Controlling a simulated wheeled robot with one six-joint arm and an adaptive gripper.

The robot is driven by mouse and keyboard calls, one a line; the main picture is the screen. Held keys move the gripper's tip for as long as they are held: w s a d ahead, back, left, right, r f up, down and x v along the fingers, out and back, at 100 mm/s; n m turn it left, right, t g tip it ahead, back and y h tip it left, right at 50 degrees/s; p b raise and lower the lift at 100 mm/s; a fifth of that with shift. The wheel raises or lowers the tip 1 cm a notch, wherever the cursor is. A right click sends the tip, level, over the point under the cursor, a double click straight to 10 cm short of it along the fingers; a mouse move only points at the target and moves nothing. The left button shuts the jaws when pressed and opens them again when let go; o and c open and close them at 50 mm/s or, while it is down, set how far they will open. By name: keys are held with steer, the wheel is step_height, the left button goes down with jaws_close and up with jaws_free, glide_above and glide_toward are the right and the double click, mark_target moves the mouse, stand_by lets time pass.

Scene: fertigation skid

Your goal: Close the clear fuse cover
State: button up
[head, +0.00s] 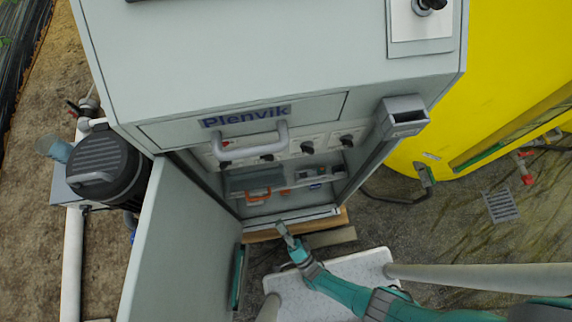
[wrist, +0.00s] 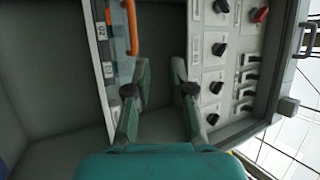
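My gripper (head: 283,230) is at the lower front of the open grey cabinet, below its inner shelf. In the wrist view my gripper (wrist: 161,68) shows two separate fingers with an empty gap between them. An orange handle (head: 258,195) is inside the cabinet, beside a bluish-grey see-through panel (head: 240,181) that looks like the clear fuse cover. The orange handle also shows in the wrist view (wrist: 132,28), ahead and left of the fingers, and not touched by them. The cover's edges and its exact angle are hard to make out.
The cabinet door (head: 185,245) hangs open at the left. Black knobs (wrist: 220,48) on a white panel stand close to the right finger. A grey handle (head: 250,142) and a grey box (head: 403,116) stick out above the opening. A yellow tank (head: 500,70) is at the right.

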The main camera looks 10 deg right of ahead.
steer(key=shift+s+d, duration=0.25)
steer(key=shift+s, duration=0.3)
steer(key=shift+s+d, duration=0.2)
steer(key=shift+s, duration=0.35)
